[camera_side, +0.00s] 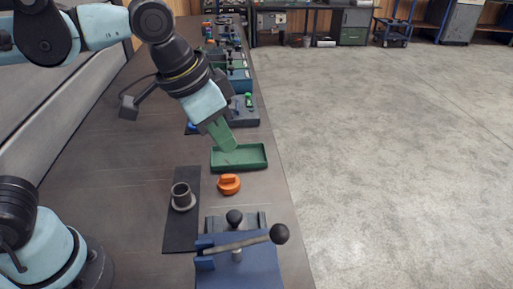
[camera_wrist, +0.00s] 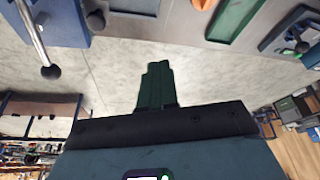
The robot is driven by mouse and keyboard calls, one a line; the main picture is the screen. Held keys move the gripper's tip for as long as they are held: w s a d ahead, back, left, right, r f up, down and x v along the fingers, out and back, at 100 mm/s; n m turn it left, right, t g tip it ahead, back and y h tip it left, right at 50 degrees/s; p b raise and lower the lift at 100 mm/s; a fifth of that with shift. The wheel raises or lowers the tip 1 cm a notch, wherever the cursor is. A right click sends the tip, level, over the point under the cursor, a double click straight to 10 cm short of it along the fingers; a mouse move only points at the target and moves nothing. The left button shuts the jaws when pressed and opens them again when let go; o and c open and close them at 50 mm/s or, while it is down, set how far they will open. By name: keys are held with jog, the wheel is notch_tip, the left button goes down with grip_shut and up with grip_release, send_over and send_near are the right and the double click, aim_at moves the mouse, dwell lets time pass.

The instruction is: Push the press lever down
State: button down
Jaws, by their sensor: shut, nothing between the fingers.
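The press lever (camera_side: 245,242) is a grey rod with a black ball knob (camera_side: 279,234) at its right end. It sits on a blue press (camera_side: 255,268) at the bench's near edge and lies close to level, the knob end slightly raised. In the wrist view the lever (camera_wrist: 34,36) and its knob (camera_wrist: 51,72) show at the upper left. My gripper (camera_side: 230,147) has green fingers, shut and empty, pointing down over the green tray, well behind the lever and apart from it. Its fingers (camera_wrist: 155,85) also show in the wrist view.
A green tray (camera_side: 240,166) lies below my gripper. Another black ball knob (camera_side: 235,217) rises behind the lever. Open floor lies right.

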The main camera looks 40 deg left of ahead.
aim_at(275, 229)
jog(key=s+d+r+m+g, duration=0.1)
jog(key=s+d+r+m, duration=0.1)
jog(key=d, duration=0.5)
jog(key=s+d+r+m+g+y, duration=0.1)
jog(key=s+d+r+m+g, duration=0.1)
jog(key=s+d, duration=0.3)
jog(key=shift+d+r+m, duration=0.4)
jog(key=shift+d+r, duration=0.2)
jog(key=shift+d, duration=0.45)
jog(key=shift+w+d+f, duration=0.15)
jog(key=shift+f, duration=1.55)
jog(key=shift+w+d+f, duration=0.1)
jog(key=shift+f, duration=1.7)
